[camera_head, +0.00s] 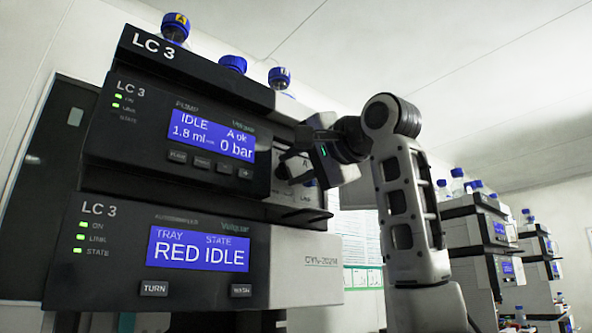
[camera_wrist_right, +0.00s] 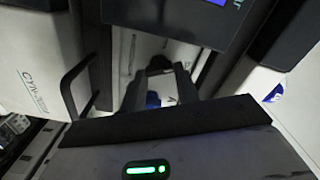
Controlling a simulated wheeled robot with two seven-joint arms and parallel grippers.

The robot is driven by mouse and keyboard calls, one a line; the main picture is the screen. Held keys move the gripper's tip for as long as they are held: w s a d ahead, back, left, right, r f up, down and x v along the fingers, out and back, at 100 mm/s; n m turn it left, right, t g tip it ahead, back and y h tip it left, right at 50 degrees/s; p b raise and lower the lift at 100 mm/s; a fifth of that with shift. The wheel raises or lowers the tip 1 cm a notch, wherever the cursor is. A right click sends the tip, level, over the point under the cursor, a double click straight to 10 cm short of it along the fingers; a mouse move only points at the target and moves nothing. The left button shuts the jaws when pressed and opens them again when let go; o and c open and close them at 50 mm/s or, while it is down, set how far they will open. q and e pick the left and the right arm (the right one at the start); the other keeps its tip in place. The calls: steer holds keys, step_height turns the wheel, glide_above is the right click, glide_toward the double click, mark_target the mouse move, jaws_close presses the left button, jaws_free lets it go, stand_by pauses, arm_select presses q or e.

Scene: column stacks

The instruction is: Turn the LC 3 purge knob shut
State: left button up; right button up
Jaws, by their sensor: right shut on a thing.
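The LC 3 stack stands at the left in the head view. Its pump module (camera_head: 180,140) reads IDLE, 1.8 ml, A ok and 0 bar. My right gripper (camera_head: 286,172) reaches in from the right to the recessed panel beside the pump display. It is shut on the purge knob there, which its fingers mostly hide. In the right wrist view, my right gripper (camera_wrist_right: 160,88) points into the recess, with a pale piece and a blue patch between its dark fingers. The knob's angle cannot be made out. My left gripper is not in view.
The autosampler module (camera_head: 190,250) below reads RED IDLE. Blue-capped bottles (camera_head: 232,64) stand on top of the stack. More instrument stacks (camera_head: 490,235) stand at the right rear. A dark panel edge lies close around my right gripper in the recess.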

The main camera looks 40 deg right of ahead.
steer(key=m, duration=0.3)
steer(key=shift+f+b, duration=0.15)
steer(key=shift+b, duration=0.25)
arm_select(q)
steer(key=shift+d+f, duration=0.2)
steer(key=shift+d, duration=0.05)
arm_select(e)
steer(key=shift+m, duration=1.3)
steer(key=o, duration=1)
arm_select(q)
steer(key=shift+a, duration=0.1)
